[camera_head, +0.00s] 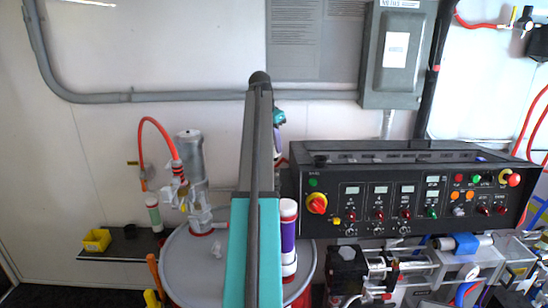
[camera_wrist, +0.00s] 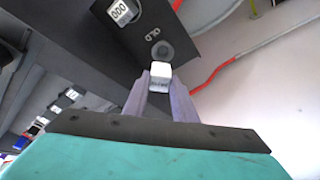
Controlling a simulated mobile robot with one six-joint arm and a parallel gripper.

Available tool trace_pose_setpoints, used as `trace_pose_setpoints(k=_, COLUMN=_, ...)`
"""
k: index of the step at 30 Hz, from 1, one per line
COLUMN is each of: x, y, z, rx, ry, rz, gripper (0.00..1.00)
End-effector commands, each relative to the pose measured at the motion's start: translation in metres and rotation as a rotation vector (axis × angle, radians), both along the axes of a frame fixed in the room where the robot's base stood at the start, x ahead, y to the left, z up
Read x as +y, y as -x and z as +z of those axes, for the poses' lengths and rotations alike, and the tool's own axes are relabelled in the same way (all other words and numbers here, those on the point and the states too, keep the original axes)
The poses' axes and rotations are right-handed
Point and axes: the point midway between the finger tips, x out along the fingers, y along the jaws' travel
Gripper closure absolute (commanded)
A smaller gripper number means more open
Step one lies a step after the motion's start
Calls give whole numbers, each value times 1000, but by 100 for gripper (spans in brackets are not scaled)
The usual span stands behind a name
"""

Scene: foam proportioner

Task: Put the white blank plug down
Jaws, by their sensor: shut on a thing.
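The white blank plug (camera_wrist: 160,72) is a small white block between the tips of my gripper (camera_wrist: 160,82) in the wrist view. My gripper is shut on it. The plug's upper end is close to a round grey fitting (camera_wrist: 162,49) on a dark panel; I cannot tell whether they touch. In the head view my arm hides the plug and the gripper's fingertips.
A black control panel (camera_head: 410,203) with knobs and displays stands at the right. A grey drum (camera_head: 185,260) carries a pump (camera_head: 190,160). A yellow bin (camera_head: 96,240) sits on a dark shelf (camera_head: 135,246) at the left. A red hose (camera_wrist: 215,72) runs nearby.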

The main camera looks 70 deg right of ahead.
Motion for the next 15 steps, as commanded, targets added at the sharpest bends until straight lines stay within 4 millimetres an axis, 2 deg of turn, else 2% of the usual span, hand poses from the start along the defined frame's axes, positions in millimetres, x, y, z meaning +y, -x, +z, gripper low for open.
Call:
trace_pose_setpoints(k=6, x=0, y=0, z=-16, rx=0, ry=0, rz=0, gripper=98)
trace_pose_setpoints(k=15, x=0, y=1, z=-18, rx=0, ry=0, rz=0, gripper=98)
